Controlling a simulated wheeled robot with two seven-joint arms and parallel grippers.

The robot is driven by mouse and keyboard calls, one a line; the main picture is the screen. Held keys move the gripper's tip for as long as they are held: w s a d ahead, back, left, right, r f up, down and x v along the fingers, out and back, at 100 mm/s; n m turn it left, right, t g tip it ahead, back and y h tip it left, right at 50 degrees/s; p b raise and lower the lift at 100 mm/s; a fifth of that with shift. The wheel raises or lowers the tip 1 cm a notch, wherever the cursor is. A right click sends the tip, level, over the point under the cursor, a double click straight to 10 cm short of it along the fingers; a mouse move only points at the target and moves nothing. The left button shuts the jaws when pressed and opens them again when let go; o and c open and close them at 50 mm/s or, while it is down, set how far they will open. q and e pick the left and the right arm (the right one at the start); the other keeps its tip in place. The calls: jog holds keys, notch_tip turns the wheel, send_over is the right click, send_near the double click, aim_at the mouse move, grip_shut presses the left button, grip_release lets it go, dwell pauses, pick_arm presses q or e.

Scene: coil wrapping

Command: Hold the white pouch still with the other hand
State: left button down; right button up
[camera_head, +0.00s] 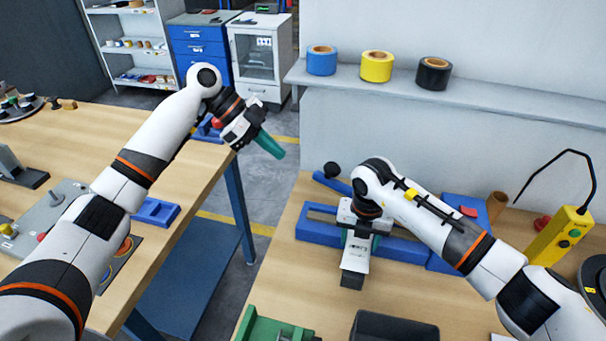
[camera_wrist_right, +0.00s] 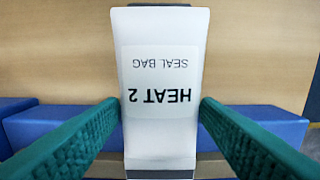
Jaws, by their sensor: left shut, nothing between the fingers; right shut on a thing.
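The white pouch (camera_wrist_right: 160,30) is upside down in the right wrist view, with a label reading "HEAT 2" and "SEAL BAG". It also shows in the head view (camera_head: 354,265), beneath my right wrist and over the blue sealer-like fixture (camera_head: 318,233). My right gripper (camera_wrist_right: 160,108) has its green fingers shut on the pouch's two side edges. The pouch's lower end in the wrist view meets a dark strip, and I cannot tell whether it rests there. My left gripper (camera_head: 271,146) is shut and empty, raised over the gap between the two tables, well away from the pouch.
Blue, yellow and black tape rolls (camera_head: 377,66) stand on the wall shelf (camera_head: 470,95). A yellow control box (camera_head: 558,237) is at right. A dark tray (camera_head: 392,328) and a green fixture (camera_head: 270,327) sit at the front edge. The left table (camera_head: 100,135) holds a grey panel.

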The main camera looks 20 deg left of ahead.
jog(key=shift+s+d+f, duration=0.1)
jog(key=shift+f, duration=0.1)
jog(key=o, duration=1.1)
jog(key=shift+r, duration=0.1)
